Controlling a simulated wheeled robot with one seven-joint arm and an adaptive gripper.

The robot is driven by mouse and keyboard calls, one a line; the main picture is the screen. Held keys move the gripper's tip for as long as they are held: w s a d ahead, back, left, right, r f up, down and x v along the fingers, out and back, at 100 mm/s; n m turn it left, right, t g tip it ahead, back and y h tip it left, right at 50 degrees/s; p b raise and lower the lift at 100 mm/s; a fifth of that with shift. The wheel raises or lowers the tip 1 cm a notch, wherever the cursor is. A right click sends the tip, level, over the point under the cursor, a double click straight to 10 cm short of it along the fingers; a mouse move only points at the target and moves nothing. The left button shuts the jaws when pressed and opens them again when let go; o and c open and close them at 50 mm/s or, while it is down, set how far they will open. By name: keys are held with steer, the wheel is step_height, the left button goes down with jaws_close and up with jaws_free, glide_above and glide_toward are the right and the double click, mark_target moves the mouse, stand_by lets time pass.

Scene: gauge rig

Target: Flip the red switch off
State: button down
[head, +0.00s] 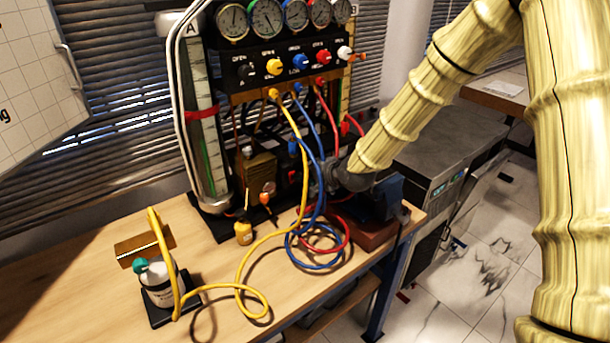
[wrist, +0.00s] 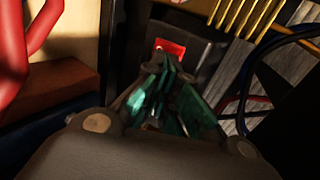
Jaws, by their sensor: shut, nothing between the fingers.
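The red switch (wrist: 170,47) shows in the wrist view as a small bright red rocker on a dark panel, with a pale mark on it. My gripper (wrist: 168,68) is shut and empty, its greenish fingers together just below the switch in that view. The tips overlap the switch's lower edge in the picture; I cannot tell whether they touch it. In the head view my gripper (head: 330,177) reaches in at the lower right of the gauge rig (head: 290,60), and its tips and the switch are hard to make out.
Blue hose (head: 318,265), red hose (head: 325,95) and yellow hose (head: 245,265) hang from the rig and coil on the wooden table (head: 90,260) near my gripper. A white bottle (head: 160,288) stands at the front left. Yellow prongs (wrist: 245,14) and dark cables flank the switch in the wrist view.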

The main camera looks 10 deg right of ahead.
steer(key=s+d+r, duration=0.1)
steer(key=s+d, duration=0.1)
steer(key=s, duration=0.4)
steer(key=s+d+r, duration=0.2)
steer(key=s+d, duration=0.1)
steer(key=s, duration=0.3)
steer(key=shift+s+d, duration=0.15)
